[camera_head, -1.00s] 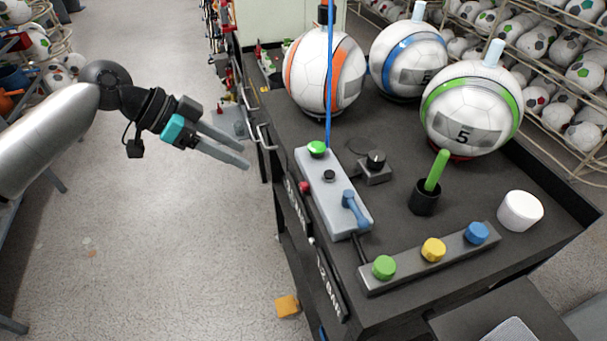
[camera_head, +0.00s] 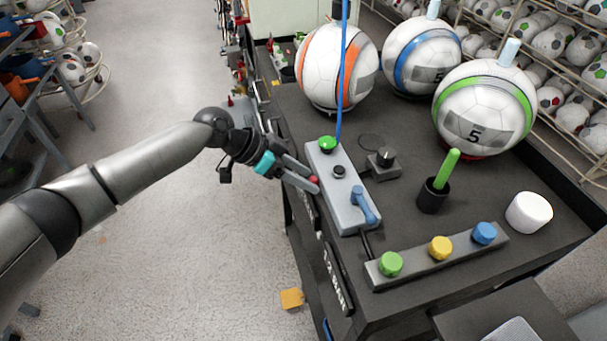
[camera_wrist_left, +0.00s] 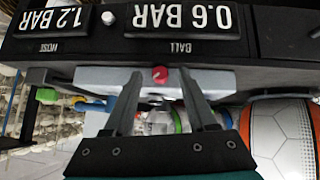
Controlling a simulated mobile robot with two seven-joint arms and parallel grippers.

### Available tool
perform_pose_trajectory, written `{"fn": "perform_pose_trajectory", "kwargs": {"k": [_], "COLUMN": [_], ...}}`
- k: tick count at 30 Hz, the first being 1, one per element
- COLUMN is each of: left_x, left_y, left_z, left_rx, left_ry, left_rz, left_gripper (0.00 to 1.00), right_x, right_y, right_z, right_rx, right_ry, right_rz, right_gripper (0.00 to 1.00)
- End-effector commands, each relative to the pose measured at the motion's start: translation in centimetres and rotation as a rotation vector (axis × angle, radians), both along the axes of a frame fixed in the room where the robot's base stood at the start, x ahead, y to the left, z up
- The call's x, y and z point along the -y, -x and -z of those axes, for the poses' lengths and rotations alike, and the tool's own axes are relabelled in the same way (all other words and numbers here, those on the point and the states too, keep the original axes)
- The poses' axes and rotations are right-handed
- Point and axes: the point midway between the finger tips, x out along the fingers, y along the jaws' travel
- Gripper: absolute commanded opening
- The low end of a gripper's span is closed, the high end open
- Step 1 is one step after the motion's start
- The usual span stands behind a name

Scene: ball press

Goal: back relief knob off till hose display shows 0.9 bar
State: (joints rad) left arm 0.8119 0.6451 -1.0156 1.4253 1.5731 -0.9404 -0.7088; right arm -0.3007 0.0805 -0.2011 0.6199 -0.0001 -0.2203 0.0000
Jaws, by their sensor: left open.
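A small red knob (camera_head: 314,180) sticks out from the side of the grey valve block (camera_head: 326,190) at the bench edge; I take it for the relief knob. My left gripper (camera_head: 311,185) is open, its fingertips close to the knob. In the left wrist view the red knob (camera_wrist_left: 160,73) shows between the two spread fingers; I cannot tell whether they touch it. The hose display (camera_wrist_left: 65,20) appears upside down there and reads 1.2 BAR. The ball display (camera_wrist_left: 183,18) reads 0.6 BAR. My right gripper is not in view.
On the bench stand a blue lever (camera_head: 364,205), a black knob box (camera_head: 384,163), a green stick in a cup (camera_head: 434,194), a strip with coloured knobs (camera_head: 440,259) and a white cylinder (camera_head: 529,212). Balls stand behind. The floor to the left is open.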

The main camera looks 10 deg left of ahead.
Motion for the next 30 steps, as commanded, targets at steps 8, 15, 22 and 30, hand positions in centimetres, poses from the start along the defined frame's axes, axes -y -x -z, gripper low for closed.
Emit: {"fn": "perform_pose_trajectory", "kwargs": {"k": [8, 15, 22, 30], "left_x": [0.02, 0.01, 0.0, -0.02], "left_y": [-0.03, -0.02, -0.02, -0.03], "left_z": [0.02, 0.0, 0.0, 0.0], "left_rx": [0.001, 0.001, 0.001, 0.001], "left_ry": [0.0, 0.0, 0.0, 0.0], "left_rz": [-0.001, -0.001, -0.001, -0.001], "left_gripper": [0.53, 0.26, 0.0, 0.0], "right_x": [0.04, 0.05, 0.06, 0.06], "right_y": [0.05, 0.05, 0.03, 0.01], "right_z": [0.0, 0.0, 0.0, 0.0], "right_rx": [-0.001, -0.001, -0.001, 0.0], "right_ry": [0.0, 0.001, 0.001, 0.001], "right_rz": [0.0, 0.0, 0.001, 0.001], "right_gripper": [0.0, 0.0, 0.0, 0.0]}}
